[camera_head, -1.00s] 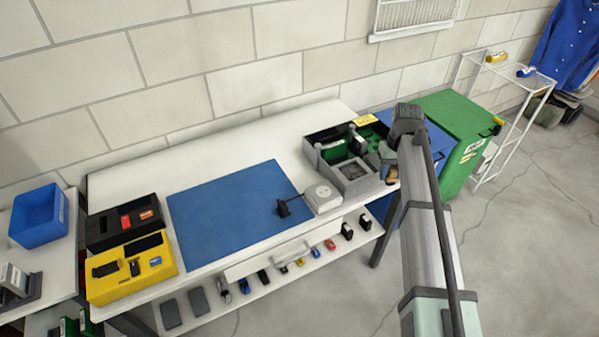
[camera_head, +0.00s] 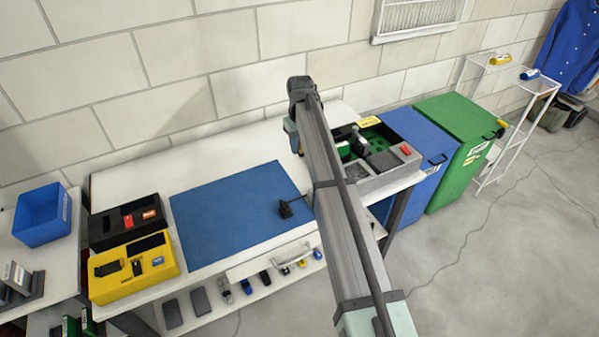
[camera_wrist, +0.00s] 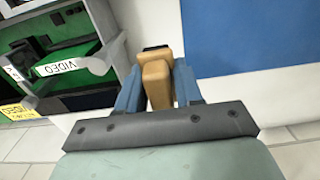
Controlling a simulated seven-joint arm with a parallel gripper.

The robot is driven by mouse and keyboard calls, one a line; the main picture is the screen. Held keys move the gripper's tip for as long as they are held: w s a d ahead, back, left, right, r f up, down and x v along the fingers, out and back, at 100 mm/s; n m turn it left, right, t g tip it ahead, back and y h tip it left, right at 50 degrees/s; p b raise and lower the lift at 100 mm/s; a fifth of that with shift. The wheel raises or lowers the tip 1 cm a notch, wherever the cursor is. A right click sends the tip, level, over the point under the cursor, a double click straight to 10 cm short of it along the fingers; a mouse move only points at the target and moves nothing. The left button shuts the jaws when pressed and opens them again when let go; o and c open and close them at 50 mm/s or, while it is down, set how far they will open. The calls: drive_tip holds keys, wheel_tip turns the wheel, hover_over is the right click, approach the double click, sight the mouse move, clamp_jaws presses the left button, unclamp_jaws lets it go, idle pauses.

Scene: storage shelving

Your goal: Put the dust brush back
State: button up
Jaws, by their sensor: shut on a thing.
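My gripper (camera_wrist: 158,90) has blue fingers shut on a tan, wooden-looking piece with a dark end, which I take to be the dust brush (camera_wrist: 157,78). In the head view my gripper (camera_head: 293,137) is over the white table, near the right end of the blue mat. The wrist view shows bare white tabletop beyond the brush. I cannot tell its height above the table.
The blue mat (camera_head: 235,215) holds a black plug. Black (camera_head: 125,222) and yellow (camera_head: 133,267) trays stand left. The table's back is clear.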

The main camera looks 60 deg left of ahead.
sight(300, 173)
drive_tip(key=shift+a+f, duration=0.1)
drive_tip(key=shift+f, duration=4.85)
drive_tip(key=shift+f, duration=0.1)
drive_tip(key=o, duration=1.1)
wheel_tip(300, 173, up, 12)
drive_tip(key=shift+r, duration=0.1)
